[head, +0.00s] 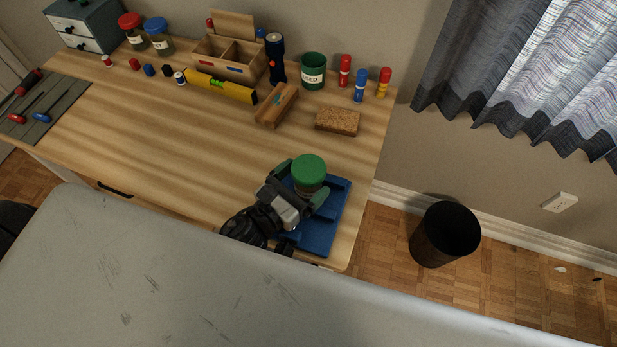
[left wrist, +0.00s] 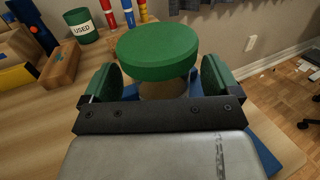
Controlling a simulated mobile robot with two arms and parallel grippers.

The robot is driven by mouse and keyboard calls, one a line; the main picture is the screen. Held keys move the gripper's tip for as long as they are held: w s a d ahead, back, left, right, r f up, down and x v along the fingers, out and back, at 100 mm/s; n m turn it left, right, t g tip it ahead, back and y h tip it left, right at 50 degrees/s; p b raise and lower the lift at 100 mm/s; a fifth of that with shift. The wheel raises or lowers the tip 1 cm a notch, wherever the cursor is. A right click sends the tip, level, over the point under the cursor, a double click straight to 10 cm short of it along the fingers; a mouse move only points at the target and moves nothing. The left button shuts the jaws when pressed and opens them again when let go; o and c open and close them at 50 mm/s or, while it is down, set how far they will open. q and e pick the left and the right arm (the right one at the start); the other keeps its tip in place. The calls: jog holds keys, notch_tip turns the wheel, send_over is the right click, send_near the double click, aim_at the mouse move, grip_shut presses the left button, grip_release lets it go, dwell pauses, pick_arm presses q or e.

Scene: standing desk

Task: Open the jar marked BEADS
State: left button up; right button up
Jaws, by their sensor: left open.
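A jar with a green lid (head: 309,170) stands at the blue holder (head: 320,235) near the desk's front right corner. Its label is hidden, so I cannot read BEADS on it. My left gripper (head: 302,184) is open, with one green-padded finger on each side of the jar. In the left wrist view the green lid (left wrist: 157,48) sits on the jar, and the pads stand apart from it, left and right. The jar body (left wrist: 163,90) shows only in part below the lid. My right gripper is not in view.
Jars with a red lid (head: 130,20) and a blue lid (head: 155,25) stand at the back left. A cork block (head: 337,121), a wooden block (head: 276,106) and a green USED cup (head: 313,72) stand behind the gripper. The desk's middle is clear.

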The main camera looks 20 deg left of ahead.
pick_arm(q)
jog(key=shift+x, duration=0.85)
jog(key=shift+c, duration=0.5)
jog(key=c, duration=1)
